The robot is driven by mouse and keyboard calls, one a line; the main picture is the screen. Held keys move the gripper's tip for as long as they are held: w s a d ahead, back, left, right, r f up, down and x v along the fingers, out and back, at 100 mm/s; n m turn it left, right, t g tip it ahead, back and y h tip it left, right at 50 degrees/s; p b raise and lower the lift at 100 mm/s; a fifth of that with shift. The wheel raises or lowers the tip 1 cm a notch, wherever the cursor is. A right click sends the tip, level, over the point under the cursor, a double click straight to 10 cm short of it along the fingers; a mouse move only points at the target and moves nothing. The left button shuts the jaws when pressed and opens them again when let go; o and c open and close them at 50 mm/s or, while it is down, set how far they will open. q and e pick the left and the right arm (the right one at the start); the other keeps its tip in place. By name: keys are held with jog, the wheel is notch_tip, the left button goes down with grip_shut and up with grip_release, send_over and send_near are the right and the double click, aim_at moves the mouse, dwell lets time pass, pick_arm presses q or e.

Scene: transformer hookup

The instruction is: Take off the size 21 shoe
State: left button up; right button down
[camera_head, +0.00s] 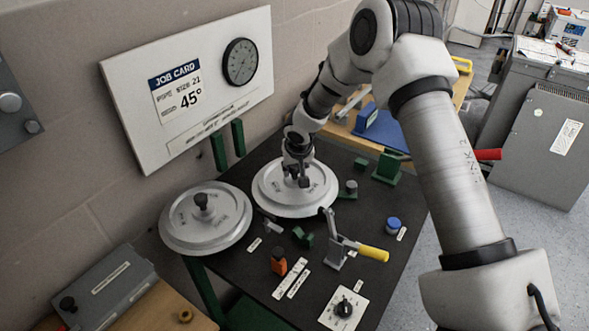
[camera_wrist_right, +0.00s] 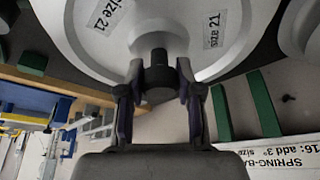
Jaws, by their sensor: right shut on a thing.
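The size 21 shoe (camera_head: 318,198) is a pale round disc at the middle of the dark table in the head view. In the right wrist view the shoe (camera_wrist_right: 150,35) carries two "size 21" labels. My right gripper (camera_head: 297,178) comes down over its centre. In the right wrist view its fingers (camera_wrist_right: 159,88) are shut on the dark knob (camera_wrist_right: 158,72) of the shoe. I cannot tell whether the shoe touches what is below it. My left gripper is not in view.
A second disc with a dark knob (camera_head: 210,232) lies left of the shoe. A yellow-handled lever (camera_head: 350,250), an orange piece (camera_head: 278,262), a blue-capped piece (camera_head: 393,224) and a dial plate (camera_head: 343,310) stand nearer. The job card board (camera_head: 190,85) is on the wall behind, reading size 21, 45°.

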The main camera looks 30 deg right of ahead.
jog(key=shift+r, duration=0.5)
jog(key=shift+r+p, duration=0.2)
jog(key=shift+p, duration=0.1)
jog(key=shift+r+p, duration=0.3)
jog(key=shift+r, duration=0.35)
jog(key=shift+r, duration=0.1)
jog(key=shift+r+p, duration=1.55)
jog(key=shift+r, duration=0.85)
